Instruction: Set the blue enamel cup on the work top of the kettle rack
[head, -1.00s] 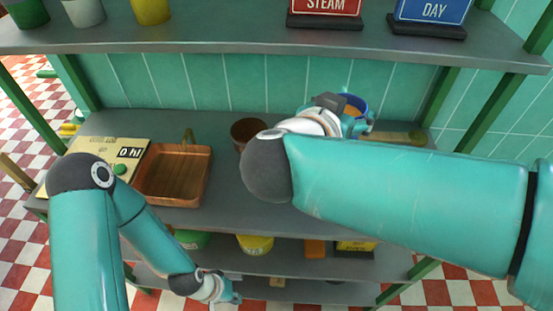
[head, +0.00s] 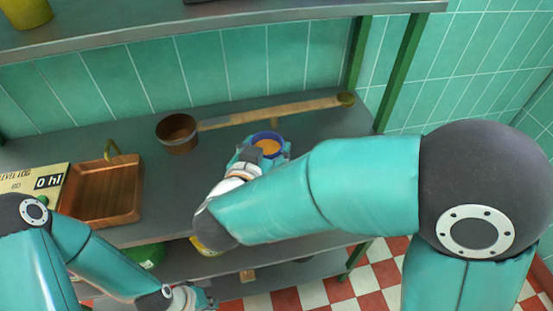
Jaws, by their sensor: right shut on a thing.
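The blue enamel cup (head: 268,138) has a dark blue rim and an orange inside, and appears upright. My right gripper (head: 266,152) is shut on it, over or on the grey work top (head: 330,155) of the rack. I cannot tell whether the cup's base touches the top, since the gripper and wrist hide its lower part. My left gripper (head: 205,300) is low at the bottom of the view, away from the cup. Its fingers are too small to judge.
A copper pan (head: 177,134) with a long wooden handle (head: 270,112) lies behind the cup. The work top right of the cup is bare. A shelf (head: 200,18) overhangs the back.

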